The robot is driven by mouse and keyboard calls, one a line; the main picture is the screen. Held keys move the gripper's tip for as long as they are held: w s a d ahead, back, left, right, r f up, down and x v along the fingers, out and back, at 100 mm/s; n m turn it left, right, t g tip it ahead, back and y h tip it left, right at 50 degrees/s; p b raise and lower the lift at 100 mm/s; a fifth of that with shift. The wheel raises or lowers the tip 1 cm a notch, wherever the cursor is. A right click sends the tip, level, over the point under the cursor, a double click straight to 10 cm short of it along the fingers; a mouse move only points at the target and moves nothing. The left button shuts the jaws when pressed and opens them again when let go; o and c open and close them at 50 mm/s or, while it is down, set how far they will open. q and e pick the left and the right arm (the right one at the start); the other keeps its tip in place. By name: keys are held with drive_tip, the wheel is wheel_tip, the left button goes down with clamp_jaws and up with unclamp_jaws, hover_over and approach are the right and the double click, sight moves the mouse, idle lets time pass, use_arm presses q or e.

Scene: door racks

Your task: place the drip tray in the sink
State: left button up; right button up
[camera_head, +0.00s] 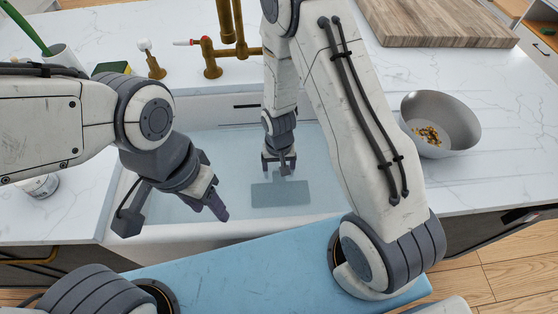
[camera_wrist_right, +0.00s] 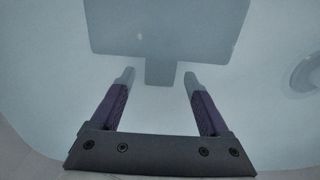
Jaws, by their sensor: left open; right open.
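The drip tray (camera_head: 282,193) is a flat grey rectangle with a short handle tab. It lies in the pale blue basin of the sink (camera_head: 235,143). In the right wrist view the drip tray (camera_wrist_right: 158,28) shows at the top, its tab pointing towards my fingers. My right gripper (camera_head: 279,168) is inside the sink by the tab. In its wrist view the right gripper (camera_wrist_right: 158,78) is open, with the tab's end between its fingertips and gaps on both sides. My left gripper (camera_head: 172,215) is open and empty over the left front of the sink.
A brass faucet (camera_head: 212,58) stands behind the sink. A grey bowl with small colourful bits (camera_head: 440,115) and a wooden board (camera_head: 435,22) sit on the right counter. A cup (camera_head: 62,57) and sponge (camera_head: 112,69) are at the left. The drain (camera_wrist_right: 303,73) shows at the right in the wrist view.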

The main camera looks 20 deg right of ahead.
wheel_tip(320, 180, up, 11)
drive_tip(key=s+a+r+n, duration=0.4)
drive_tip(key=s+r, duration=0.3)
drive_tip(key=s, duration=0.2)
drive_tip(key=s+a+r+n+y, duration=0.1)
drive_tip(key=s+a+r+n, duration=0.3)
drive_tip(key=s+r, duration=0.4)
drive_tip(key=shift+s+r+n+p, duration=0.25)
drive_tip(key=shift+s+n+p, duration=0.05)
drive_tip(key=shift+s+n, duration=0.5)
wheel_tip(320, 180, up, 3)
drive_tip(key=p, duration=0.2)
drive_tip(key=shift+f+p, duration=0.2)
drive_tip(key=shift+p, duration=0.1)
